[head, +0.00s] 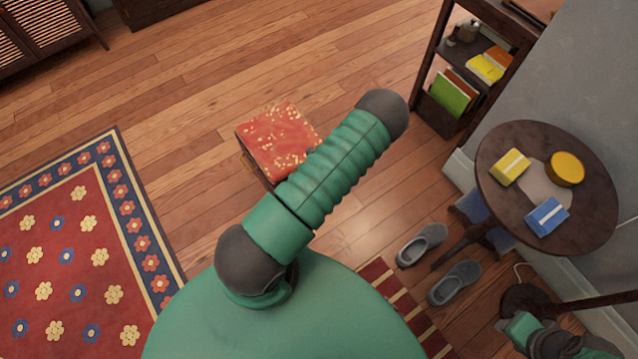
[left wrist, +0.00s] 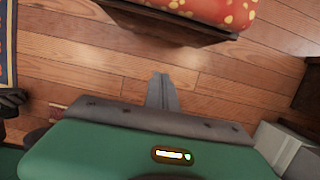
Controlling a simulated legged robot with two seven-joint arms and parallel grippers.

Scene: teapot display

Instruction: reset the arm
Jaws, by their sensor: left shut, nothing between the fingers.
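My left gripper (left wrist: 162,92) shows in the left wrist view as two narrow grey fingers pressed together, with nothing between them. They are over the bare wood floor, below the red stool in the picture and apart from it. In the head view, a ribbed green part of my own body crosses the middle and hides part of the floor and of the stool's right side. The left gripper's fingers are not visible there. A green and grey part, probably of my right arm, shows at the lower right edge; no right fingertips are visible.
A red flowered stool (head: 278,140) stands on the floor; its edge shows in the wrist view (left wrist: 205,10). A round table (head: 590,225) holds two boxes and a yellow tin. Shoes (head: 455,284), a shelf (head: 432,75) and a rug (head: 85,245) are around. Floor left of the stool is clear.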

